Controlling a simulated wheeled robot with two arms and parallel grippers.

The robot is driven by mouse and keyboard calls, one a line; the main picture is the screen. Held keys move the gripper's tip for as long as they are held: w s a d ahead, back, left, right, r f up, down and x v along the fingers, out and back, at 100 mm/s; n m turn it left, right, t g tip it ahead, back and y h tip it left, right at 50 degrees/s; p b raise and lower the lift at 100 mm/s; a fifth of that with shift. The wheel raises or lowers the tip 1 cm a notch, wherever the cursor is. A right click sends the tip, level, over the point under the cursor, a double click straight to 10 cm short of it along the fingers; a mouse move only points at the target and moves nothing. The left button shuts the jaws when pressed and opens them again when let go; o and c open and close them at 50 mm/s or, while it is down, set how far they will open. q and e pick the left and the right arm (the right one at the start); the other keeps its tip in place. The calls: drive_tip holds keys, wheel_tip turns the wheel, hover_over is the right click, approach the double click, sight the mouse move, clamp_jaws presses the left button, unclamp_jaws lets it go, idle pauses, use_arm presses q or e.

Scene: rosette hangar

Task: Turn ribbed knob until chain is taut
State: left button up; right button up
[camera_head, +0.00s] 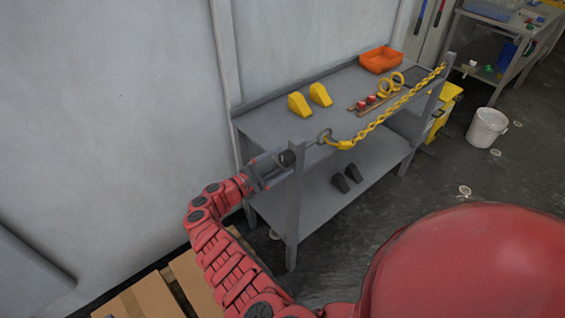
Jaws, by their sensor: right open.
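The dark ribbed knob (287,158) sits at the left end of the grey workbench, by the top of its front post. A ring and hook (325,136) join it to the yellow chain (385,115). The chain runs along the bench's front side to the far post and curves down slightly in a shallow sag. My right gripper (277,164) is open, with its fingertips right at the knob; whether they touch it is too small to tell. My left gripper is not in view.
The bench (270,128) carries yellow wedges (300,104), yellow rings (391,86) and an orange tray (380,59). Dark wedges (346,179) lie on its lower shelf. A white bucket (486,128) stands on the floor at right. Cardboard boxes (150,303) are at lower left.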

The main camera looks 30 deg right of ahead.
drive_tip(key=shift+w+d, duration=0.1)
drive_tip(key=shift+d, duration=0.45)
